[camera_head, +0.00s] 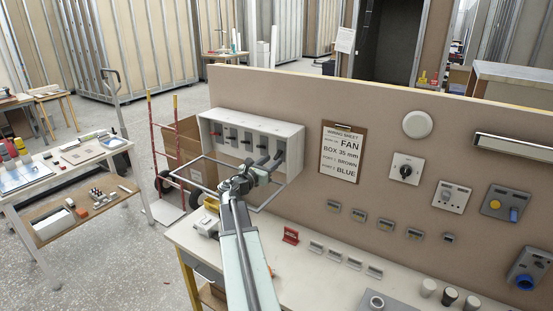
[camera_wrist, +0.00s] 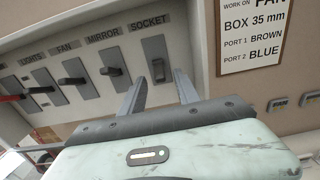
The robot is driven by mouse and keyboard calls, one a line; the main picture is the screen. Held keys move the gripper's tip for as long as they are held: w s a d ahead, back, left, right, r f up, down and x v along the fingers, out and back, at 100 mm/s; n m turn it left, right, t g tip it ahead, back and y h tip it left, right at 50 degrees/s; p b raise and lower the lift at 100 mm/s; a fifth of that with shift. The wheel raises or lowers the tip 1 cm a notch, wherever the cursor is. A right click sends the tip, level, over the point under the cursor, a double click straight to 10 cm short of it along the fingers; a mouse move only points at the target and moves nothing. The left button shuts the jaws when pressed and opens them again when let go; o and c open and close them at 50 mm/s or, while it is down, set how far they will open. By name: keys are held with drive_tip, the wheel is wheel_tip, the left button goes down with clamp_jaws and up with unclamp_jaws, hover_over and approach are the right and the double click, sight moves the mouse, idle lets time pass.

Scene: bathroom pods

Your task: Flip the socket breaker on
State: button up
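The breaker box (camera_head: 291,128) is a pale open-fronted case on the brown panel, with a row of labelled switches. In the wrist view the socket breaker (camera_wrist: 154,47) sits at the right end under the label SOCKET (camera_wrist: 150,21); its dark lever hangs down toward my gripper. My gripper (camera_wrist: 160,78) is open, one finger on each side of the lever's lower end; I cannot tell whether either touches it. In the head view my gripper (camera_head: 271,166) is at the box's right end and covers part of the socket breaker.
The mirror (camera_wrist: 111,71), fan (camera_wrist: 72,81) and lights (camera_wrist: 41,88) breakers stand close on the left. A thin bar frame (camera_head: 213,187) surrounds my gripper below the box. A wiring sheet (camera_head: 341,152) hangs to the right. The bench below holds a red holder (camera_head: 291,235) and small parts.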

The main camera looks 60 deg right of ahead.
sight(275, 158)
drive_tip(key=d, duration=0.3)
drive_tip(key=shift+d, duration=0.35)
drive_tip(key=shift+a, duration=0.1)
clamp_jaws()
